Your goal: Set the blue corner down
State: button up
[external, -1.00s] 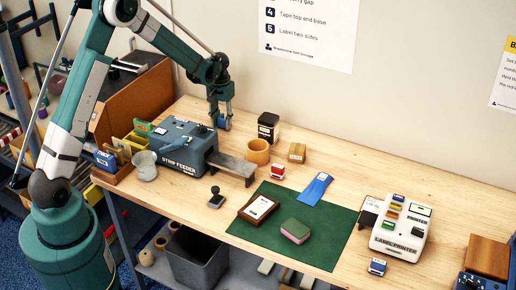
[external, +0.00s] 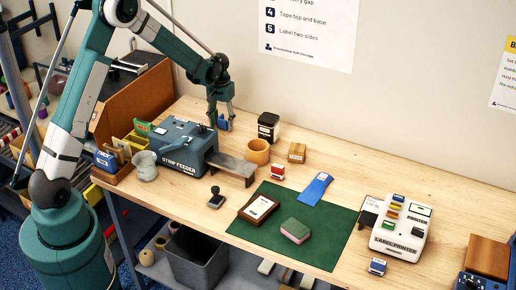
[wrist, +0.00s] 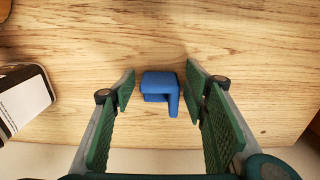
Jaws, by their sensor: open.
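The blue corner (wrist: 158,86) is a small L-shaped blue piece, seen in the wrist view on the bare wood of the table. In the external view it shows as a small blue patch (external: 222,123) between my fingers, behind the strip feeder. My gripper (wrist: 158,85) is open, with a green pad on each side of the corner and a gap between each pad and the piece. In the external view my gripper (external: 220,126) points down near the back of the table. The exact contact under the corner is hard to see.
The strip feeder (external: 177,147) stands just in front of my gripper. A dark tin with a white label (external: 268,127) is to the right, also at the wrist view's left edge (wrist: 22,103). An orange cup (external: 257,152) stands nearby. Bare wood surrounds the corner.

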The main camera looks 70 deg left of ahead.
aim_at(222, 119)
jog(key=shift+r, duration=0.2)
notch_tip(222, 119, up, 12)
dwell(0.5)
dwell(0.6)
jog(key=s+d+r+m+t, duration=0.1)
jog(key=s+d+r, duration=0.1)
jog(key=d+r, duration=0.6)
jog(key=s+d+r+m+t+y, duration=0.1)
jog(key=s+d+r+m, duration=0.3)
jog(key=d, duration=0.9)
jog(key=s+d+r+n+t, duration=0.1)
jog(key=d+r, duration=0.6)
jog(key=d, duration=0.3)
jog(key=s+d+m+t+h, duration=0.1)
jog(key=s+d+m+t, duration=0.3)
jog(key=s+d, duration=1.6)
jog(key=shift+d+f+m, duration=0.25)
jog(key=shift+d+m, duration=0.25)
jog(key=shift+d, duration=0.3)
